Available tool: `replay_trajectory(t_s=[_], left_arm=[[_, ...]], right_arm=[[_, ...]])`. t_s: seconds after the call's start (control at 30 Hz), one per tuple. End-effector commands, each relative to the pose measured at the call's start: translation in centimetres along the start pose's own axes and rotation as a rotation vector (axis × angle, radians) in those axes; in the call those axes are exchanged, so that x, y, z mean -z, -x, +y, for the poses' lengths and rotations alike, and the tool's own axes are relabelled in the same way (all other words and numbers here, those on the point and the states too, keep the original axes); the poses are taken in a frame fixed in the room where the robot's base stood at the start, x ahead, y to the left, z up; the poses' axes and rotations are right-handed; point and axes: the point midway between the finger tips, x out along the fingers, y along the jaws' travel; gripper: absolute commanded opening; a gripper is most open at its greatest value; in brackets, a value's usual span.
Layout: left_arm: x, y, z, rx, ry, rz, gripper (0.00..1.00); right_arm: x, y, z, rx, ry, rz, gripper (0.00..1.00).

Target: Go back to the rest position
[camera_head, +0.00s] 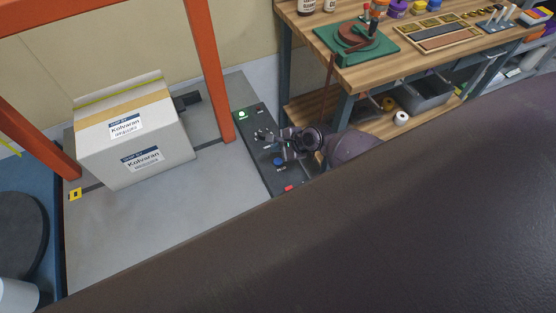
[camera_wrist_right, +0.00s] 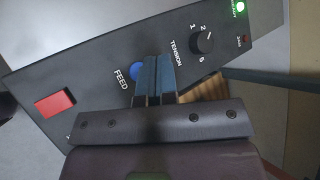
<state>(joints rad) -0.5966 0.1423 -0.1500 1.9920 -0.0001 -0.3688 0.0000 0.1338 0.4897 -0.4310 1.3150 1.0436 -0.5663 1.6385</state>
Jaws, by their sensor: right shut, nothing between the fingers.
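My right gripper (camera_head: 274,148) is over the dark control panel (camera_head: 249,125) of the machine. In the right wrist view its two blue-tipped fingers (camera_wrist_right: 155,78) are together, with nothing held. The fingertips appear beside the blue FEED button (camera_wrist_right: 137,70) and partly overlap it in the picture. I cannot tell whether they touch it. The blue button also shows in the head view (camera_head: 279,162). My left gripper is not in view.
The panel has a TENSION knob (camera_wrist_right: 203,41), a lit green lamp (camera_wrist_right: 240,7) and a red button (camera_wrist_right: 54,103). A labelled carton (camera_head: 130,150) stands under an orange frame (camera_head: 212,70). A wooden workbench (camera_head: 400,75) is at the back right. A large dark surface hides the lower right.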

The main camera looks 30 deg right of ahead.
Motion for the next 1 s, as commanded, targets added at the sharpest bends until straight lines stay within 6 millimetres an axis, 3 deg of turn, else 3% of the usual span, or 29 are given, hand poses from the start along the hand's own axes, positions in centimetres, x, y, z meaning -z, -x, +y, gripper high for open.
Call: replay_trajectory(t_s=[0.7,0.87,1.0], left_arm=[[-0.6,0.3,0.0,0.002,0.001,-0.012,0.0],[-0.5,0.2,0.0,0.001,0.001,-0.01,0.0],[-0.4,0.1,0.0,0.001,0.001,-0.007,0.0]], right_arm=[[0.0,0.0,0.0,0.001,0.033,0.0,0.0],[0.1,0.0,-0.3,0.016,0.241,0.013,0.0],[-1.0,0.5,-2.2,0.068,0.606,0.05,0.0]])
